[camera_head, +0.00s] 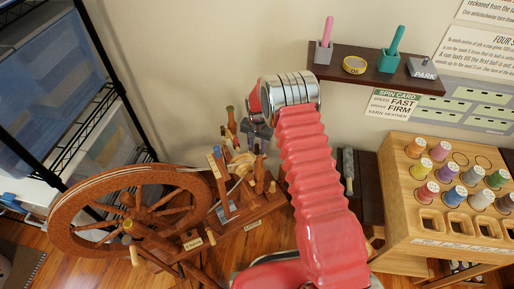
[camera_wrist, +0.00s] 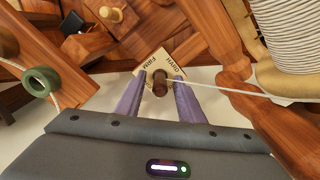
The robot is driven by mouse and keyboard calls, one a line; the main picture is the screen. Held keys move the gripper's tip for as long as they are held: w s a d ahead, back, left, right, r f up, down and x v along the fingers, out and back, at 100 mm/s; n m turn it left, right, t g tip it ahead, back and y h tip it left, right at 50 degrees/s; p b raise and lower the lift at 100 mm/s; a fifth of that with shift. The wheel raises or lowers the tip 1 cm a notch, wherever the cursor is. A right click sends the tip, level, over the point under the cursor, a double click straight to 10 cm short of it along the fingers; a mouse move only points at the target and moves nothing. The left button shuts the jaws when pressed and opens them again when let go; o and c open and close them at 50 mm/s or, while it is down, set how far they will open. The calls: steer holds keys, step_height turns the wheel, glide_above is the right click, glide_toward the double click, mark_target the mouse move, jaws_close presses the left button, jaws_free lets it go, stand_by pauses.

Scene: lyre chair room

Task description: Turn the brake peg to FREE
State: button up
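My gripper (camera_wrist: 161,78) is in the wrist view, its two purple fingers apart. Between the fingertips is a dark brown round knob (camera_wrist: 160,84). A cream label (camera_wrist: 170,68) behind it reads FIRM and HARD. A narrow gap seems to show beside the knob; contact is unclear. A pale wooden peg (camera_wrist: 111,15) is on the wooden frame at the upper left. In the head view, the spinning wheel (camera_head: 118,172) stands on the floor, with small labels (camera_head: 193,243) too small to read. I cannot tell which peg is the brake peg, nor its setting.
In the wrist view, a wound bobbin (camera_wrist: 289,30) is close on the right, with a white thread crossing by the knob. A green ring (camera_wrist: 41,81) is at the left. In the head view, a spool rack (camera_head: 440,195) stands right and a wall shelf (camera_head: 370,72) is above.

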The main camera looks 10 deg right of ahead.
steer(key=shift+c, duration=0.4)
jaws_close()
steer(key=shift+n, duration=0.5)
steer(key=n, duration=1)
steer(key=shift+a, duration=0.1)
stand_by(0.4)
steer(key=shift+o, duration=0.4)
jaws_free()
